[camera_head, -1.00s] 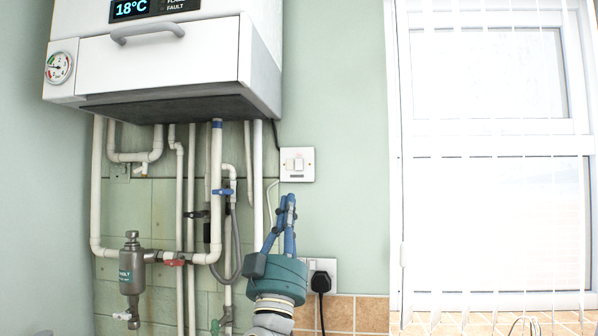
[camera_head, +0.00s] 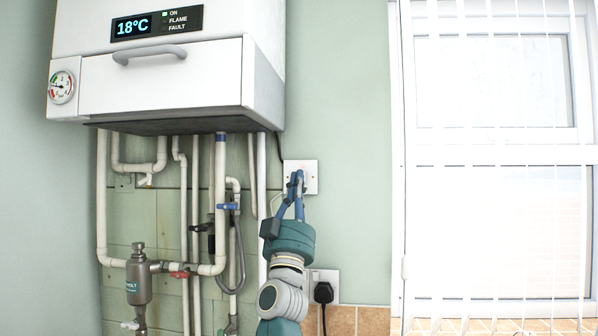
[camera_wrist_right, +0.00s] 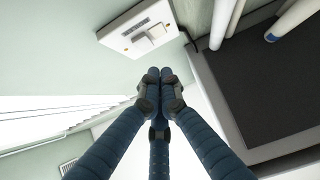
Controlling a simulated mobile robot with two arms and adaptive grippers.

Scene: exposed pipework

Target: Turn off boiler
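The white boiler (camera_head: 180,82) hangs on the wall at the upper left. Its display (camera_head: 157,23) reads 18°C, with a green light beside ON. A white switch plate (camera_head: 311,166) is on the wall just below and right of the boiler. My right gripper (camera_head: 297,178) is in front of this plate and partly hides its switches. In the right wrist view, the blue fingers come together at the tips (camera_wrist_right: 160,78) with nothing between them. The switch plate (camera_wrist_right: 125,38) and its rocker are just beyond them; I cannot tell whether they touch. My left gripper is out of view.
White pipes (camera_head: 219,180) run below the boiler, with a blue valve handle (camera_head: 228,206), a red one (camera_head: 180,274) and a grey filter (camera_head: 138,280). A socket with a black plug (camera_head: 323,292) is below the switch. A window with blinds (camera_head: 490,160) is on the right.

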